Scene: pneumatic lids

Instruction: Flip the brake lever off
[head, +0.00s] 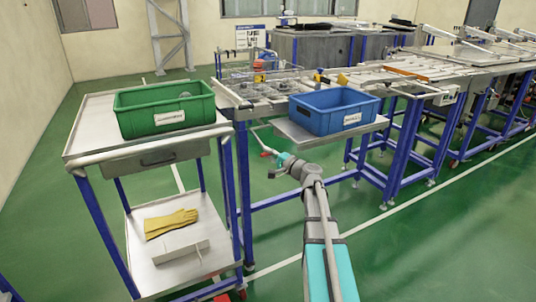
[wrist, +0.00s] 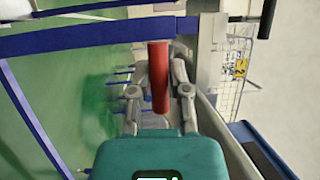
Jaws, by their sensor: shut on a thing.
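The brake lever has a red grip, which stands between the two grey fingers in the wrist view (wrist: 159,65). My gripper (wrist: 158,90) is shut on this red grip, with a finger on either side. In the head view my gripper (head: 272,164) is beside the blue-framed conveyor, below and left of the blue crate. A small red part of the lever (head: 265,154) shows at its tip, below a thin rod. The lever's pivot cannot be made out clearly.
A blue crate (head: 294,115) stands on a shelf right of my gripper. A green crate (head: 131,132) sits on a trolley (head: 84,132) at left, with yellow gloves (head: 171,222) on its lower shelf. The green floor (head: 440,240) at right is clear.

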